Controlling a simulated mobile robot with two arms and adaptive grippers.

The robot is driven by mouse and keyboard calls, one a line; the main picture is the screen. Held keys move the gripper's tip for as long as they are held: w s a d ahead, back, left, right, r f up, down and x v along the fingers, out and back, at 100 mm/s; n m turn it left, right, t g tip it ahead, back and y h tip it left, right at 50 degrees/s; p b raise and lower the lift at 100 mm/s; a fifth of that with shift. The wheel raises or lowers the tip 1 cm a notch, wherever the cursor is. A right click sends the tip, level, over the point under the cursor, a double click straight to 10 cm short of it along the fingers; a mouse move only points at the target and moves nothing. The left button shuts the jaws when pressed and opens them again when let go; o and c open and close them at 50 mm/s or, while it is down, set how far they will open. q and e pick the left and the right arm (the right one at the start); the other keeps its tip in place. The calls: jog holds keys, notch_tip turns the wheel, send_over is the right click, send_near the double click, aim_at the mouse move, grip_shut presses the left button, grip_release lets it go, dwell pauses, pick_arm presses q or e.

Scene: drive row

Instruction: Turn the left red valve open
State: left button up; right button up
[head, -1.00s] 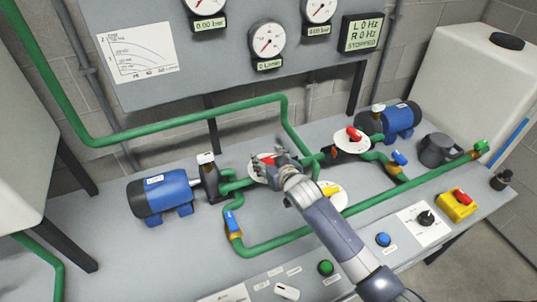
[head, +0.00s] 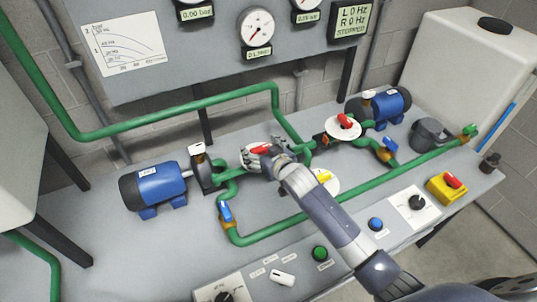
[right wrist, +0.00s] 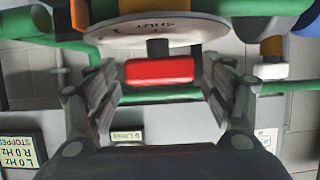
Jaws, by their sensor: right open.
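The left red valve has a red bar handle (head: 258,149) over a round white plate, on the green pipework beside the left blue pump. In the right wrist view its red handle (right wrist: 158,71) lies crosswise between my spread fingers, with a gap on each side. The white plate (right wrist: 150,30) behind it bears lettering that appears to read SHUT. My right gripper (head: 271,152) is open at this valve and hides part of the plate. My left gripper is not in view.
A second red valve (head: 345,121) with a white plate stands to the right. A yellow valve handle (head: 323,176) is close to my right arm. Blue-handled valves (head: 225,211), pumps (head: 153,188) and green pipes (head: 270,233) surround the spot. Gauges hang on the panel (head: 215,60) behind.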

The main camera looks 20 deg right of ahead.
jog(key=v, duration=1.1)
jog(key=shift+s, duration=0.25)
